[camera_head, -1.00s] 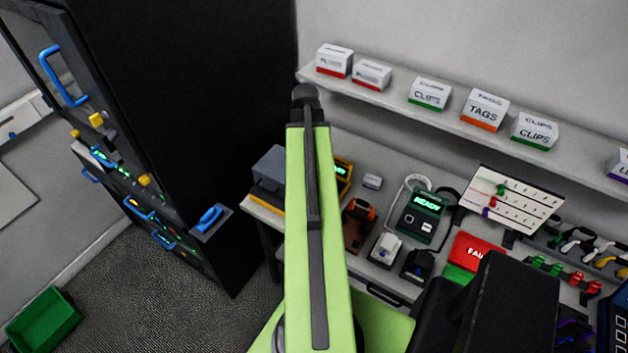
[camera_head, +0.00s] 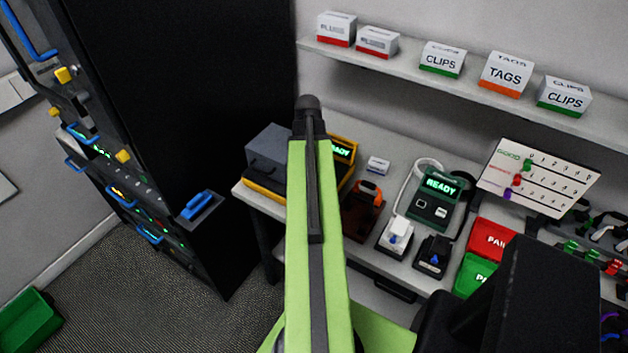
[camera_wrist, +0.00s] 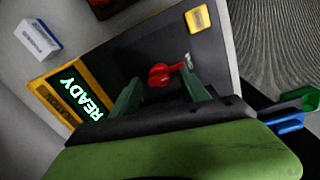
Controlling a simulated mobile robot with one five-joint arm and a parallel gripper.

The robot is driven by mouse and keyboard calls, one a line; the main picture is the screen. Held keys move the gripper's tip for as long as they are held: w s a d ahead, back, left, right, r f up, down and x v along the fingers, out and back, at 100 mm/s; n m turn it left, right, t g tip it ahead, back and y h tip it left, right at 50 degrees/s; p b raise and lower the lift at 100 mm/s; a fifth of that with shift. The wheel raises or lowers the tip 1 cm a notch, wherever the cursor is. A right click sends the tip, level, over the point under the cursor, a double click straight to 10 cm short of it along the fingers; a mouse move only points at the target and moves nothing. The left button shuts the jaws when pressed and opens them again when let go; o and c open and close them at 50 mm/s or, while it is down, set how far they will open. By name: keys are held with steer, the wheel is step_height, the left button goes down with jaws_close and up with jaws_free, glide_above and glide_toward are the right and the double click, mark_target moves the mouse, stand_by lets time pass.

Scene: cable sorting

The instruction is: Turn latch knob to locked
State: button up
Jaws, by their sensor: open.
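The red latch knob (camera_wrist: 162,74) shows in the wrist view, on the dark face of a yellow-edged tester box (camera_wrist: 65,118). A silver piece (camera_wrist: 188,61) sits just right of the knob. My gripper (camera_wrist: 158,77) is open, with one green finger on each side of the knob; I cannot tell whether either finger touches it. In the head view the yellow and black box (camera_head: 344,139) is partly behind my arm, and the knob and gripper are hidden. The box's display reads READY.
A small white box (camera_wrist: 38,38) lies beside the tester in the wrist view. In the head view, a black cabinet (camera_head: 200,100) with blue handles stands left of the bench. A green READY device (camera_head: 436,197) and red and green bins stand right of my arm.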

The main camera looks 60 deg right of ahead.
steer(key=shift+f, duration=0.8)
steer(key=shift+r, duration=0.1)
